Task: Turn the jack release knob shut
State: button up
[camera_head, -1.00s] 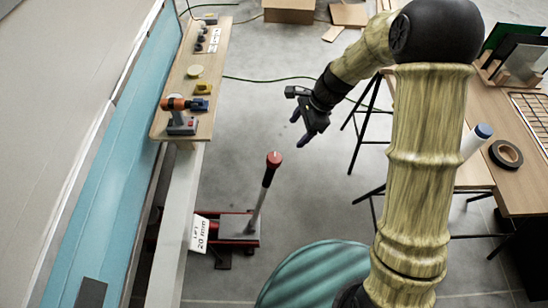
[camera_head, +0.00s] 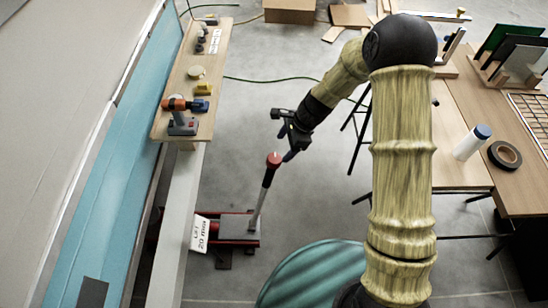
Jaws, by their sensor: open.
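A red floor jack (camera_head: 237,227) stands on the concrete floor beside the camper. Its handle (camera_head: 264,190) leans up and to the right, with a red knob-like top (camera_head: 274,160). I cannot tell whether this red top is the release knob; no other knob can be made out on the jack. A white sign (camera_head: 199,235) reading "Lift 20 mm" stands at the jack's left. My gripper (camera_head: 284,142) is open and empty, and in the picture it is just above and right of the handle's red top. Whether it touches the top cannot be told.
A wooden shelf (camera_head: 163,118) with an orange drill (camera_head: 184,111) runs along the blue camper side at left. A table (camera_head: 515,190) with black tape (camera_head: 504,155) is at right. A teal round thing (camera_head: 312,275) is at the front. Floor between shelf and table is mostly clear.

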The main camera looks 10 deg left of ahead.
aim_at(274, 158)
jog(key=p+x, duration=0.1)
jog(key=x, duration=0.8)
jog(key=c, duration=1)
